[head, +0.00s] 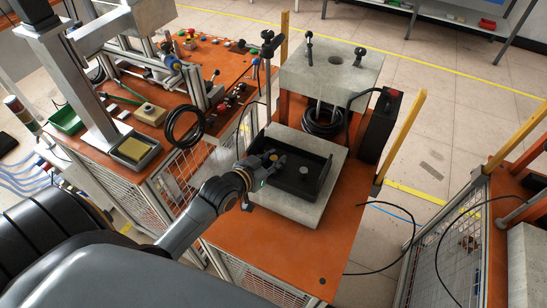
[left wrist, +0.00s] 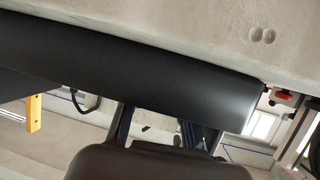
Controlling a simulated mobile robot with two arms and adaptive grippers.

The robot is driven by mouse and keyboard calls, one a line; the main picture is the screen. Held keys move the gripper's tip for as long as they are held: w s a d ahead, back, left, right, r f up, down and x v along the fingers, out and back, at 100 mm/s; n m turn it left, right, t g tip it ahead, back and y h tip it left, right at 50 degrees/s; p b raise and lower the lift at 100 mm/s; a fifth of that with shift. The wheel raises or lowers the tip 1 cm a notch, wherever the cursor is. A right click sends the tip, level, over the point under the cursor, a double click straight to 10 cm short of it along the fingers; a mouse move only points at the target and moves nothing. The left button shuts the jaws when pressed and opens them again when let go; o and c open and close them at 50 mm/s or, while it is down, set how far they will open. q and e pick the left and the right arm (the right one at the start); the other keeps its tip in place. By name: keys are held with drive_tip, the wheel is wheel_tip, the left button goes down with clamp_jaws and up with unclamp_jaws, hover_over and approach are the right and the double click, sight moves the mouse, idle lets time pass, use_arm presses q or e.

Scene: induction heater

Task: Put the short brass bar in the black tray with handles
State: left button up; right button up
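The black tray (head: 316,182) lies on a pale concrete slab in the middle of the head view. My left gripper (head: 268,164) is at the tray's left end. A small yellowish piece (head: 274,157), possibly the short brass bar, shows right at its fingertips; I cannot tell whether it is gripped or resting in the tray. A grey round piece (head: 304,170) stands inside the tray. In the left wrist view a long black wall (left wrist: 150,80), likely the tray's, hides my fingertips; only the finger bases show, set apart. My right gripper is not in view.
The concrete slab (head: 286,209) sits on an orange table (head: 262,247). Behind stand a concrete block (head: 345,75), a coiled black cable (head: 322,122) and a black box (head: 382,128). A cluttered orange bench (head: 170,165) is at left. The table's front is clear.

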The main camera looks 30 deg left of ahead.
use_arm(q)
drive_tip(key=shift+r, duration=0.2)
drive_tip(key=b+v, duration=0.1)
drive_tip(key=v, duration=1.1)
drive_tip(key=shift+b, duration=0.3)
